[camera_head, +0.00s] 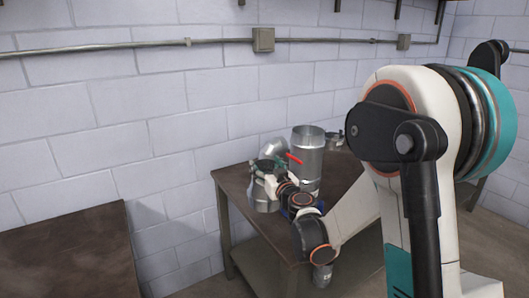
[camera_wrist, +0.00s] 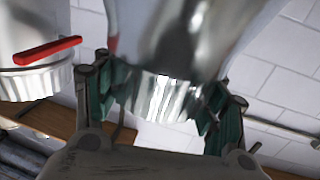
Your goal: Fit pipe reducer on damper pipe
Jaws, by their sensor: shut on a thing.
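The damper pipe (camera_head: 309,165) is a tall grey metal cylinder standing upright on the brown table, with a red handle (camera_head: 294,158) on its side. In the wrist view, part of the damper pipe (camera_wrist: 40,80) shows at the left with a ribbed end and the red handle (camera_wrist: 47,50). The pipe reducer (camera_wrist: 165,95) is shiny metal, with a ribbed narrow end and a wider body. My gripper (camera_wrist: 160,105) is shut around this ribbed end. In the head view, my gripper (camera_head: 268,172) holds the reducer (camera_head: 264,196) left of the damper pipe. I cannot tell whether the reducer touches the table.
The table (camera_head: 235,183) stands by the white block wall. Another rounded metal piece (camera_head: 275,151) sits behind my gripper, and a smaller one (camera_head: 334,140) stands right of the damper pipe. A second brown tabletop (camera_head: 65,255) at the lower left is bare.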

